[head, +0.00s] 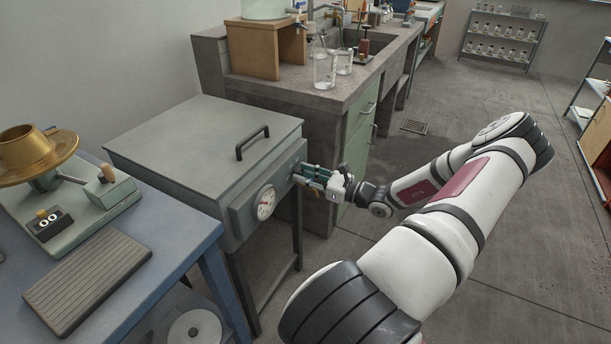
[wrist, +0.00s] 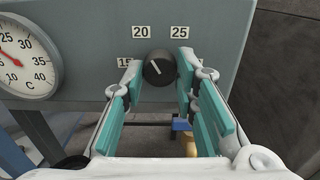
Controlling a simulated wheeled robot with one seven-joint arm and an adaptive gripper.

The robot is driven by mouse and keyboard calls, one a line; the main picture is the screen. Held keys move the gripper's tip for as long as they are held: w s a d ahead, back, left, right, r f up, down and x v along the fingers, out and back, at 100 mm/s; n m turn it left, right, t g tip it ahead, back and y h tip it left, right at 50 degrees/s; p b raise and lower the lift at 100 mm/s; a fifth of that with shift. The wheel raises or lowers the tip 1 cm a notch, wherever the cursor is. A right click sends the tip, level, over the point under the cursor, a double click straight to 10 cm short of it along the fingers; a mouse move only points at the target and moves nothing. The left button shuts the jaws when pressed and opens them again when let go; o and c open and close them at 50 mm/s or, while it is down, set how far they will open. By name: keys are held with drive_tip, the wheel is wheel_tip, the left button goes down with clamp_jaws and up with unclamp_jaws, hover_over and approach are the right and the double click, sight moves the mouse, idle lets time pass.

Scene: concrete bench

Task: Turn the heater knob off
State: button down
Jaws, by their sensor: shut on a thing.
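The heater is a grey-green box (head: 205,133) with a handle on its lid, standing on legs. Its dark round knob (wrist: 158,68) is on the front panel, with labels 15, 20 and 25 around it. A pale line on the knob slants up and to the left, roughly toward the 20. My gripper (head: 304,175) reaches the panel's right part from the right and mostly hides the knob in the head view. In the wrist view, its teal fingers (wrist: 159,72) are shut on the knob, one on each side.
A round gauge (head: 266,202) with a red needle sits left of the knob. A blue bench (head: 185,230) with a brass-topped device (head: 35,150) stands at left. A concrete bench (head: 315,95) with glass beakers (head: 325,70) stands behind.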

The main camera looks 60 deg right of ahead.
drive_tip(key=n+p, duration=0.1)
drive_tip(key=n, duration=1.1)
drive_tip(key=shift+d, duration=0.1)
drive_tip(key=n+b, duration=0.1)
drive_tip(key=n, duration=0.5)
drive_tip(key=shift+n, duration=0.3)
drive_tip(key=n+b, duration=0.3)
drive_tip(key=n, duration=0.2)
drive_tip(key=shift+r, duration=0.1)
idle(0.4)
drive_tip(key=c, duration=1.3)
unclamp_jaws()
